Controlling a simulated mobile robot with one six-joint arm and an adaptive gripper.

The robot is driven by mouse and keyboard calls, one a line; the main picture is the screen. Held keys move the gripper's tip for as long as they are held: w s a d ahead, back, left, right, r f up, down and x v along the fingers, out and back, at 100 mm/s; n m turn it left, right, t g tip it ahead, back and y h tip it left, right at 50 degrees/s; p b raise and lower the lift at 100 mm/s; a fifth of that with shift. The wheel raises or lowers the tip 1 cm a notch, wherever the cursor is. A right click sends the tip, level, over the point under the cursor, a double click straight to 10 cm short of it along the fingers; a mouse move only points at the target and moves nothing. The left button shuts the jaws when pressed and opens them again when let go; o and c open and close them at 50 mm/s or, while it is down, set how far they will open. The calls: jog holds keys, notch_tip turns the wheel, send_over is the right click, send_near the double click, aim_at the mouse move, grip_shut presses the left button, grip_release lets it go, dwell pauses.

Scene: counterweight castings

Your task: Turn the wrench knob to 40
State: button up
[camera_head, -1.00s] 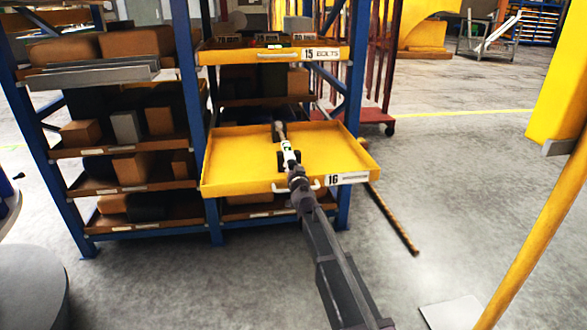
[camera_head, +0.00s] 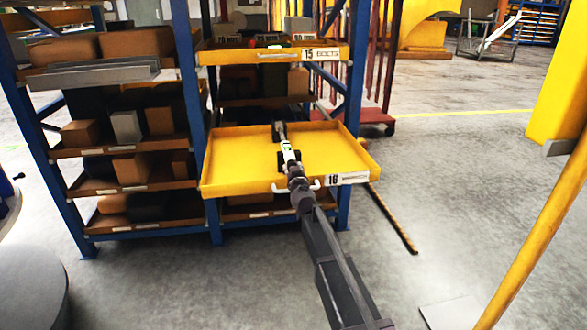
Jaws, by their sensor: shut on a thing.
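A long wrench with a dark head (camera_head: 279,130) and a pale shaft section (camera_head: 288,149) lies in the open yellow drawer (camera_head: 232,160) marked 16. Its head points to the back of the drawer. My gripper (camera_head: 289,157) reaches in over the drawer's front edge. Its dark fingers are around the wrench and shut on it, near the pale section. The knob and its scale are too small to read here, and the near end of the wrench is hidden by my gripper and arm.
Drawer 15 (camera_head: 275,56), with several small parts, stands above and behind. Blue rack posts (camera_head: 357,70) stand beside the drawers. Boxes fill the shelves at left. A yellow post (camera_head: 530,235) is at far right. The floor between is mostly clear.

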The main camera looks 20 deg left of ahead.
jog(key=shift+n, duration=1.7)
jog(key=o, duration=1.1)
jog(key=shift+o, duration=0.2)
jog(key=shift+s+d, duration=0.1)
jog(key=shift+s, duration=0.05)
jog(key=v, duration=1.1)
jog(key=shift+s, duration=0.3)
jog(key=shift+d+f, duration=0.1)
jog(key=shift+d, duration=0.05)
